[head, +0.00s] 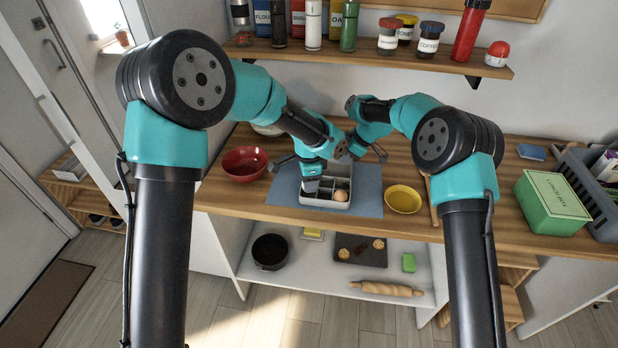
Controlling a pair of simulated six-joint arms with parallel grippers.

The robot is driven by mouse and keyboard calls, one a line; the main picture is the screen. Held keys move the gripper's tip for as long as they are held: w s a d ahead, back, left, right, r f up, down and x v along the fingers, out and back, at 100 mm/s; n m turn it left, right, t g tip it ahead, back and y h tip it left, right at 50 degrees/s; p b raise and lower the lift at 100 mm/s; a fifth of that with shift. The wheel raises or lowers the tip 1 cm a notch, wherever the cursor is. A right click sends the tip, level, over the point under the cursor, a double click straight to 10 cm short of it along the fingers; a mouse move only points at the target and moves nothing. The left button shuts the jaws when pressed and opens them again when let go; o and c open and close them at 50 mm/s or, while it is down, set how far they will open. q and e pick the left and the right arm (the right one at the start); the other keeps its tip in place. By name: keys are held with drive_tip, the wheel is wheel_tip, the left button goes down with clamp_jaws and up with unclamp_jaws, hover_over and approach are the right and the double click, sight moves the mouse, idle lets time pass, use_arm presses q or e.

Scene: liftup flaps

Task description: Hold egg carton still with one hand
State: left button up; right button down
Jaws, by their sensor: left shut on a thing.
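The egg carton (325,202) is a small grey open box with dividers on a blue-grey mat (370,185) on the wooden counter. A brown egg (341,195) sits in its front right compartment. My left gripper (311,186) points down at the carton's left part and is shut on the carton, by its near-left wall. The gripper hides part of the box's left side. My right gripper (358,152) is behind the carton, at its far right.
A red bowl (245,163) stands left of the mat and a yellow bowl (403,199) right of it. A green box (551,202) and a grey crate (590,195) stand farther right. A shelf (500,72) with jars and bottles hangs behind.

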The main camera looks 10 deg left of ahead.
use_arm(q)
drive_tip(key=shift+f, duration=0.15)
use_arm(e)
drive_tip(key=shift+f, duration=0.2)
use_arm(q)
drive_tip(key=o, duration=0.8)
idle(0.4)
drive_tip(key=shift+r, duration=4)
use_arm(e)
drive_tip(key=shift+r, duration=0.1)
drive_tip(key=shift+r, duration=3.05)
